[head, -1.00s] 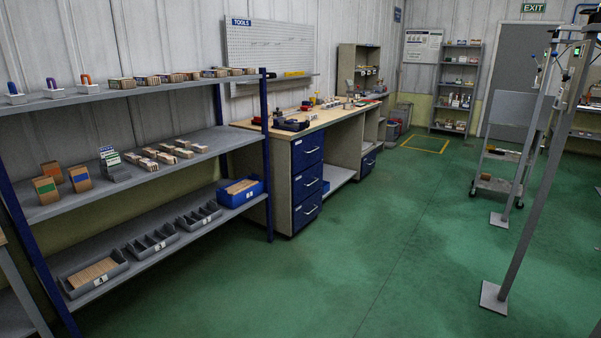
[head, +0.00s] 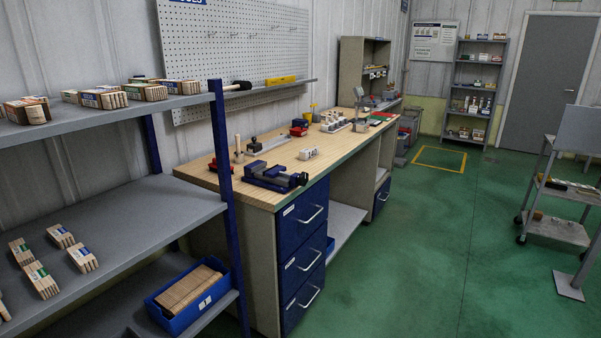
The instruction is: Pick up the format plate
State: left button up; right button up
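No thing in the head view can be made out for certain as the format plate. A flat grey piece (head: 272,144) lies on the wooden workbench (head: 235,177) near the pegboard, with a dark knob-like part at its left end. Small flat red and green pieces (head: 379,118) lie farther along the bench; they are too small to identify. A blue vise (head: 275,177) sits at the bench's near end. Neither of my grippers is in view.
A grey shelf rack (head: 150,215) with bundled sticks and a blue bin (head: 190,300) stands at the near left. Blue drawers (head: 301,250) front the bench. The green floor (head: 420,240) right of the bench is clear. A grey cart (head: 560,230) stands at the right.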

aim_at(310, 152)
jog(key=i+j+z, duration=0.15)
jog(key=i, duration=0.65)
jog(key=i+l, duration=0.2)
jog(key=i+u, duration=0.05)
